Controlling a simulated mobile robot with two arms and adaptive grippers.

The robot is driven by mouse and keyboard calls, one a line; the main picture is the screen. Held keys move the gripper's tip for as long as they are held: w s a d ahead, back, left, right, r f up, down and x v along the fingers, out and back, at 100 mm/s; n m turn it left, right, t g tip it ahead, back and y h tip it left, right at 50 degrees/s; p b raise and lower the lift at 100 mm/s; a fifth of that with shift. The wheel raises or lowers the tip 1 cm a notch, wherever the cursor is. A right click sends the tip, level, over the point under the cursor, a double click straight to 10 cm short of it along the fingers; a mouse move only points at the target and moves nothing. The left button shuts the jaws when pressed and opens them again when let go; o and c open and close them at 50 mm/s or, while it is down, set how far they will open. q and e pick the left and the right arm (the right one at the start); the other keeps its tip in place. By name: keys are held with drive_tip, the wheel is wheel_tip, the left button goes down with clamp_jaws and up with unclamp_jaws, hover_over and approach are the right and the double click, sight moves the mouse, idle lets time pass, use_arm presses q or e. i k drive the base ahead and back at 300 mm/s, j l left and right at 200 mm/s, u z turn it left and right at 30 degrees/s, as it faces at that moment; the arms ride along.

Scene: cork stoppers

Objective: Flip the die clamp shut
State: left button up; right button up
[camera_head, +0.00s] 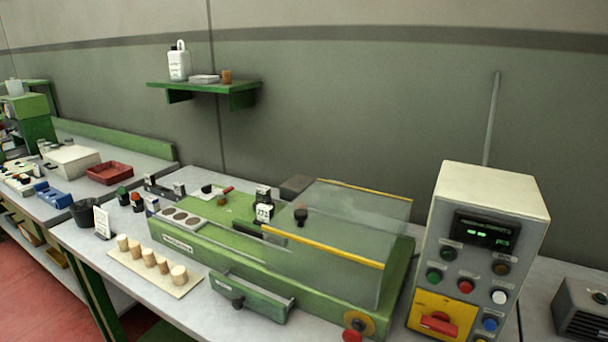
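A green bench machine (205,255) stands on the grey bench in the middle of the head view. A clear cover (345,222) with yellow edges stands over the machine's right part. Neither gripper is in view.
Several corks (149,258) stand on a pale board (190,283) in front of the machine. A green drawer (250,299) sticks out at the machine's front. A control box (480,215) stands at right. A small dial block (264,209) sits on the machine. A shelf (242,91) hangs behind.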

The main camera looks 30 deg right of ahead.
sight(220, 195)
drive_tip(key=i+l+z, duration=0.1)
drive_tip(key=i+z, duration=0.25)
drive_tip(key=k+z, duration=0.1)
drive_tip(key=z, duration=0.55)
drive_tip(key=j+z, duration=1.05)
drive_tip(key=j, duration=0.15)
